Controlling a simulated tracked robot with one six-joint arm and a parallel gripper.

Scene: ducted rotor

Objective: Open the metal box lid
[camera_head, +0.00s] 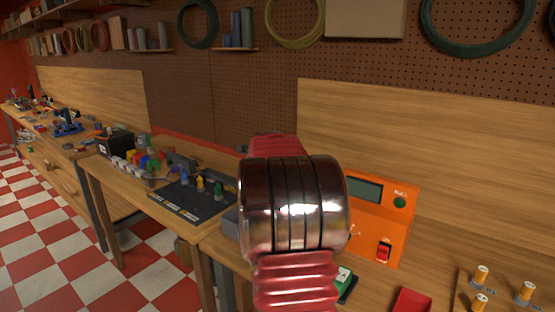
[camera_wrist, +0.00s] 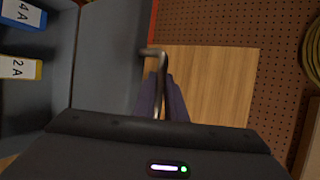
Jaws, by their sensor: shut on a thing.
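In the wrist view, my gripper (camera_wrist: 163,98) has its two dark fingers closed on a bent metal handle (camera_wrist: 154,52) at the edge of a grey panel, which looks like the box lid (camera_wrist: 108,60). To the left, the grey inside of the metal box (camera_wrist: 58,75) shows, so the lid stands at least partly open; how far, I cannot tell. A blue-labelled item (camera_wrist: 22,14) and a yellow-labelled item (camera_wrist: 20,67) lie inside. In the head view my red and chrome arm hides my gripper and most of the box.
An orange panel with a display (camera_head: 385,220) stands right of my arm. A red tray (camera_head: 411,301) and several orange cylinders (camera_head: 481,276) are at the lower right. A dark mat with coloured pieces (camera_head: 192,202) lies to the left. A pegboard wall (camera_head: 330,55) rises behind.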

